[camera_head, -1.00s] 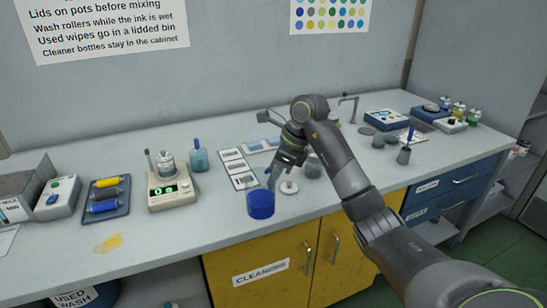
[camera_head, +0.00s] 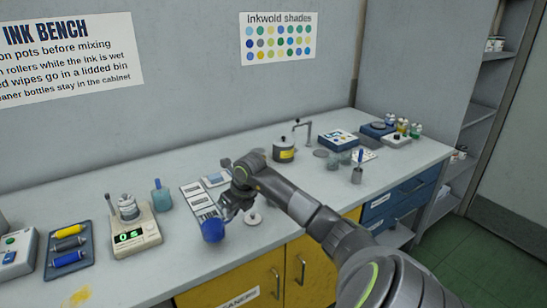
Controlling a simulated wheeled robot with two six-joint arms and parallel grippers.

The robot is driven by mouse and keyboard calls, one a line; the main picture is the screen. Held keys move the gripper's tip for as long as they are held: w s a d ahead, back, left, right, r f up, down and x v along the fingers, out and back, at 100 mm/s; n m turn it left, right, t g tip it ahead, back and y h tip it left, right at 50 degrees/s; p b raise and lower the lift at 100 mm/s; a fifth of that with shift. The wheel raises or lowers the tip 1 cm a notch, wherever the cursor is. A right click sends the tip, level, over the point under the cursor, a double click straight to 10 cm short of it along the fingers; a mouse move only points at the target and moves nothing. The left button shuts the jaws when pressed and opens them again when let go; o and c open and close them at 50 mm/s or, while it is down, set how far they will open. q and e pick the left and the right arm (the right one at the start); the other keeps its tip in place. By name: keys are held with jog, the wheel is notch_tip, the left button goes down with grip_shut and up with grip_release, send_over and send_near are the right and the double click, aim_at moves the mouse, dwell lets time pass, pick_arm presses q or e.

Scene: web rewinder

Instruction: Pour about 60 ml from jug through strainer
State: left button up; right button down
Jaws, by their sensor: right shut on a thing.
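A blue jug (camera_head: 213,230) is at the front edge of the bench, left of centre. My right gripper (camera_head: 228,212) is shut on the jug, with its arm coming in from the right; the fingers are small and partly hidden. To the left, a scale (camera_head: 132,236) with a green lit display carries a metal pot (camera_head: 128,209) with a pale top. The top may be the strainer, but its mesh is too small to make out. The jug is apart from this pot. My left gripper is not in view.
A teal bottle (camera_head: 162,198) stands right of the scale, and a tray of rollers (camera_head: 69,263) stands left of it. A yellow-labelled pot (camera_head: 284,153) stands behind my arm. The bench (camera_head: 177,251) is clear between scale and jug.

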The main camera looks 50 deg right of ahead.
jog(key=s+d+m+h+p, duration=0.2)
jog(key=s+d+m+p, duration=0.2)
jog(key=d, duration=1)
jog(key=s+m, duration=0.2)
jog(key=s, duration=0.1)
jog(key=shift+s+d+r+g, duration=0.2)
jog(key=shift+d+g, duration=0.1)
jog(key=shift+d, duration=0.1)
